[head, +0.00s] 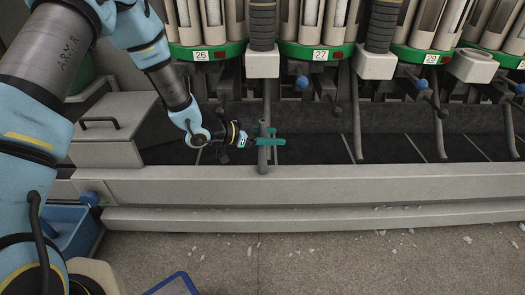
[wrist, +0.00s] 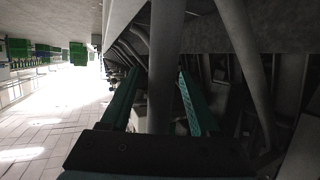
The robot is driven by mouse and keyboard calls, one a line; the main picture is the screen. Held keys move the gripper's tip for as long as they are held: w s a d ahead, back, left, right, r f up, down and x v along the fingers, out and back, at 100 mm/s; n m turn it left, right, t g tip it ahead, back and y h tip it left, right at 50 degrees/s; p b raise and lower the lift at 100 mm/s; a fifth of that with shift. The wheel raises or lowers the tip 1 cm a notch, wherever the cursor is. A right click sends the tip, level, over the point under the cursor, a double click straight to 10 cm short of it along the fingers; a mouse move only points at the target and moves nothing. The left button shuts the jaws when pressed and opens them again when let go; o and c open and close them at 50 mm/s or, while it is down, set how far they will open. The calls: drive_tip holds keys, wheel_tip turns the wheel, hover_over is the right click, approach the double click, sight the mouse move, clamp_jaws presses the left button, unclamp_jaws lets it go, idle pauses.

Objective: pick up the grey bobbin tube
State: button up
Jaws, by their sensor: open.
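In the wrist view the grey tube (wrist: 162,65) runs up between the two open fingers (wrist: 160,78), with a gap visible on each side. Its lower end is hidden by the gripper body in the wrist view. I cannot tell what supports the tube.
The machine's long grey front rail (head: 380,183) runs below the trough. Several slanted grey pipes (head: 357,125) hang to the right. A grey lidded box (head: 105,130) stands left of my gripper. A blue bin (head: 70,228) is at the lower left. The floor in front is mostly clear.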

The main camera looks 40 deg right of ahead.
clamp_jaws()
idle(0.4)
drive_tip(key=shift+r, duration=0.1)
